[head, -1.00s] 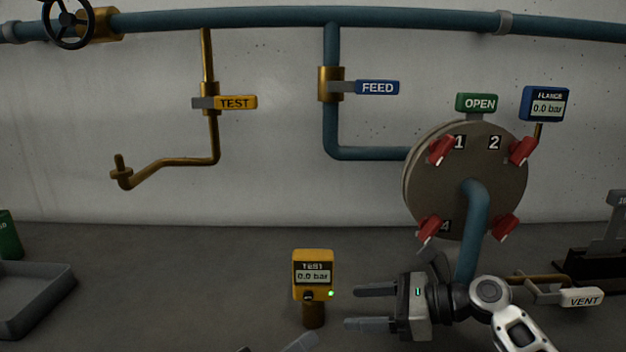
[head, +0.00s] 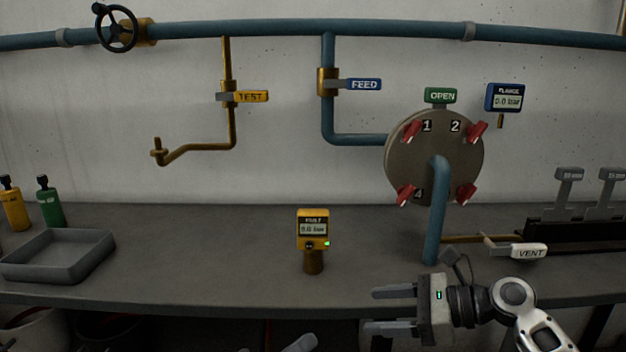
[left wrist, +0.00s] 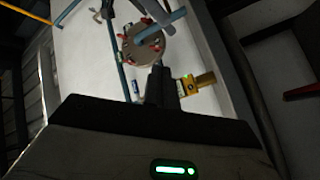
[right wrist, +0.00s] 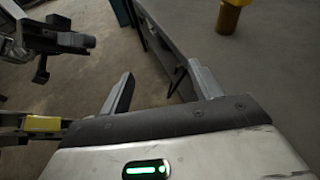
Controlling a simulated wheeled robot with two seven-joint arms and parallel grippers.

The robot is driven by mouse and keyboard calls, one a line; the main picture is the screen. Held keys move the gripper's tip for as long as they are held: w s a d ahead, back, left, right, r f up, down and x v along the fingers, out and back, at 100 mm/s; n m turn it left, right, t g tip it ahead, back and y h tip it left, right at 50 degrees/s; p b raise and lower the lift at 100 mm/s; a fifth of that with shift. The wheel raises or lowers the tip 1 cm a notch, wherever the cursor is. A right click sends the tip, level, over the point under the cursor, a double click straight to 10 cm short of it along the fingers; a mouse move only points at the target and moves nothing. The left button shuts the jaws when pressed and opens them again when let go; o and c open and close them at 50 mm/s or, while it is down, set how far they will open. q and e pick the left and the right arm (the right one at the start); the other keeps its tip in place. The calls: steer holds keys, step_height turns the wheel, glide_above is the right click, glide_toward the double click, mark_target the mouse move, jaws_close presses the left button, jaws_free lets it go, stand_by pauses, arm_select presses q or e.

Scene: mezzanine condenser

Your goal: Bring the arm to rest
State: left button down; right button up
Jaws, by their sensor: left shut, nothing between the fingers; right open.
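My right gripper (head: 392,309) is open and empty at the bottom right of the head view, its fingers pointing left. It appears in front of the bench's (head: 200,285) front edge. In the right wrist view, its two fingers (right wrist: 163,85) stand wide apart with nothing between them. Only a grey tip of my left gripper (head: 300,343) shows at the bottom of the head view. In the left wrist view, its fingers (left wrist: 160,82) are shut together and hold nothing.
A yellow gauge (head: 312,230) stands on the bench. The round flange plate (head: 408,170) with red clamps and a blue pipe (head: 436,220) is at right, near the VENT handle (head: 528,251). A grey tray (head: 60,255) and two bottles stand at left. The bench's middle left is clear.

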steer(key=s+a+f+n+t+h+p, duration=0.1)
steer(key=s+f+n+t+h, duration=0.1)
steer(key=s+f+n, duration=0.35)
steer(key=s+a+f+n+t+h+p, duration=0.1)
steer(key=s+f+n+h+p, duration=0.15)
steer(key=f, duration=0.55)
arm_select(q)
steer(key=s+a+f+m+g+y+p, duration=0.1)
steer(key=s+a+f+m+g+y, duration=0.1)
steer(key=s+a+f+y, duration=0.7)
steer(key=s+a+f, duration=0.2)
steer(key=s+f, duration=0.1)
steer(key=f, duration=0.3)
steer(key=shift+a+m+g+y+p, duration=0.3)
steer(key=shift+a+m+y, duration=0.1)
arm_select(e)
steer(key=s+d+n+t+h, duration=0.3)
steer(key=s+n+h, duration=0.2)
steer(key=s+n, duration=0.8)
steer(key=shift+d+n, duration=0.4)
steer(key=shift+n, duration=0.7)
